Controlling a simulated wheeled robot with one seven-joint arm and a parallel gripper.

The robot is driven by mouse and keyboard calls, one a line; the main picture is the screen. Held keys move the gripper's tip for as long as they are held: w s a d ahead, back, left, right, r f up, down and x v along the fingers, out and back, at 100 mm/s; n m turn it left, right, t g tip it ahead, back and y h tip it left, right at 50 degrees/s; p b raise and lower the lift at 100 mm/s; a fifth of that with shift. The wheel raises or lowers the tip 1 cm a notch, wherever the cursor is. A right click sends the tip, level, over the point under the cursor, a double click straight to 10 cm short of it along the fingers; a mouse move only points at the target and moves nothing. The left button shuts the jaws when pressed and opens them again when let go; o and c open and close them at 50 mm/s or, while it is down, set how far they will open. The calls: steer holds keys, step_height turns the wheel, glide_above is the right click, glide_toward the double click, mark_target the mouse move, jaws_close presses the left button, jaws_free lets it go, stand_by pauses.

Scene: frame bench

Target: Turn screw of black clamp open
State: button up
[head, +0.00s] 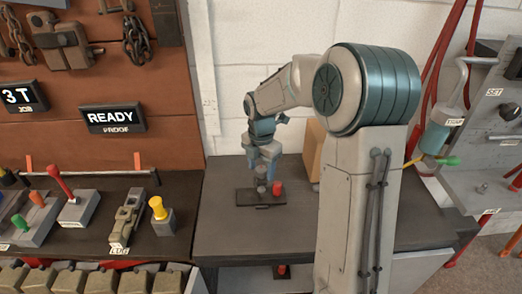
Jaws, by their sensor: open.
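A dark flat fixture (243,198), which looks like the black clamp, lies on the dark bench top. A small grey upright part (262,187) stands at its middle and may be its screw. A red knob-like piece (277,188) stands at its right end. My gripper (263,171) points down right above the grey part, with its fingers apart. I cannot tell whether the fingers touch the grey part or are around it. The clamp's detail is too small to make out.
A tan block (314,150) stands behind and right of the clamp, partly hidden by my arm. To the left are a yellow-topped block (159,215), a tan latch-like piece (127,217) and a red-handled lever (66,190). The bench front is clear.

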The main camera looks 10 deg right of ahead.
mark_target(261, 170)
step_height(261, 170, up, 13)
steer(key=shift+f+b, duration=0.15)
steer(key=shift+b, duration=0.2)
steer(key=shift+s, duration=0.1)
steer(key=s+f+m+t, duration=0.1)
steer(key=s+m, duration=1.1)
steer(key=s+d+f+m+t, duration=0.1)
steer(key=s+f+m+t, duration=0.1)
steer(key=s+m, duration=1)
steer(key=shift+f+m, duration=0.25)
steer(key=shift+m, duration=0.35)
